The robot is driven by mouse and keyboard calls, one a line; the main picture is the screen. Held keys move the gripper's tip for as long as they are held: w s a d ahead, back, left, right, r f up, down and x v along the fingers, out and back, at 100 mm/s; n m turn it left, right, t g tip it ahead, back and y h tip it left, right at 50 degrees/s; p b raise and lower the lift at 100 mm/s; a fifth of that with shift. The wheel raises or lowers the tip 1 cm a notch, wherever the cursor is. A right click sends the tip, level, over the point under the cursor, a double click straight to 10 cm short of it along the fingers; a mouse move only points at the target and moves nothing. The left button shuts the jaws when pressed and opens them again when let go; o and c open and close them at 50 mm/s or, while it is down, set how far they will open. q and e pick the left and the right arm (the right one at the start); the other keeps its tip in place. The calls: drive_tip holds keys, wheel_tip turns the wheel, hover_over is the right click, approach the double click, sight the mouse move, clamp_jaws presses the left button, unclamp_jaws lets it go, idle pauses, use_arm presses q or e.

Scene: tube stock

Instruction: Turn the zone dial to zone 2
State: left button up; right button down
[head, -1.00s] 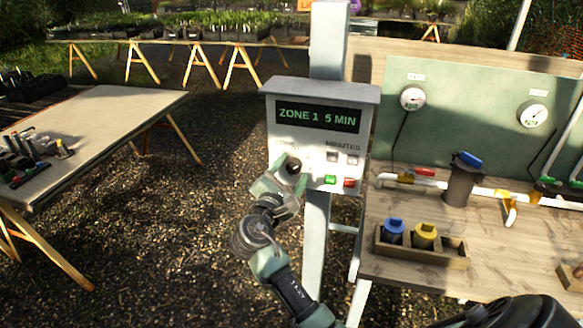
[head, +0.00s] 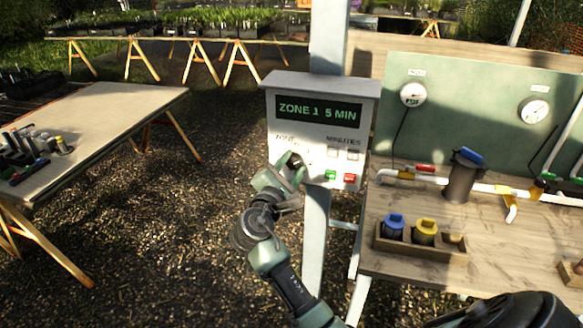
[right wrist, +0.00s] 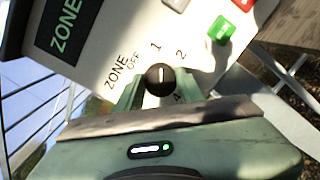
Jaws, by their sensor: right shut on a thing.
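The control box (head: 290,85) hangs on a pale post, and its display (head: 318,111) reads ZONE 1 5 MIN. The black zone dial (head: 295,160) is on its lower left face, partly covered by my right gripper (head: 290,168). In the right wrist view the dial (right wrist: 159,79) sits between the fingertips of my right gripper (right wrist: 158,92), which is shut on it. The dial's white mark points at the printed 1; the 2 is just to the right of it. OFF is to the left. My left gripper is not in view.
Green (head: 330,175) and red (head: 349,178) buttons are close to the right of the dial, with minutes buttons above. A wooden bench (head: 400,275) with pipes and a filter (head: 462,178) stands at right. A table (head: 110,110) stands at left.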

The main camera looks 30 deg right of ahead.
drive_tip(key=m+b, duration=0.2)
drive_tip(key=m, duration=0.3)
drive_tip(key=shift+f+b, duration=0.2)
drive_tip(key=shift+b, duration=0.1)
drive_tip(key=shift+s+m+y+b, duration=0.1)
drive_tip(key=shift+m+y+b, duration=0.2)
drive_tip(key=shift+m+b, duration=0.85)
drive_tip(key=shift+r+m+p, duration=0.1)
drive_tip(key=shift+m+p, duration=0.2)
drive_tip(key=shift+m, duration=0.25)
drive_tip(key=c, duration=0.9)
unclamp_jaws()
